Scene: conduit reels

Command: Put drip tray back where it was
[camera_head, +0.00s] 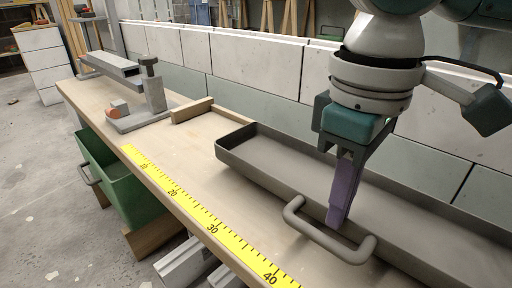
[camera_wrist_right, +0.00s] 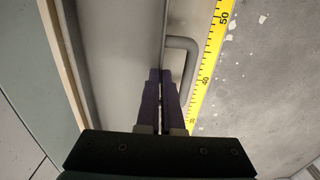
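The drip tray (camera_head: 270,165) is a long, shallow grey tray on the wooden bench, with a bar handle (camera_head: 318,236) on its near long side. It also shows in the wrist view (camera_wrist_right: 115,50), with the handle (camera_wrist_right: 190,52) right of its wall. My right gripper (camera_head: 340,215) points down at the near wall, beside the handle. In the wrist view its purple fingers (camera_wrist_right: 161,75) are close together, one on each side of the thin wall, and look shut on it. The fingertips partly hide the contact. My left gripper is not in view.
A yellow measuring strip (camera_head: 190,208) runs along the bench's near edge. A wooden block (camera_head: 192,109) and a grey stand (camera_head: 150,98) lie beyond the tray's left end. A green bin (camera_head: 125,185) is below the bench. A low pale wall (camera_head: 235,62) stands behind.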

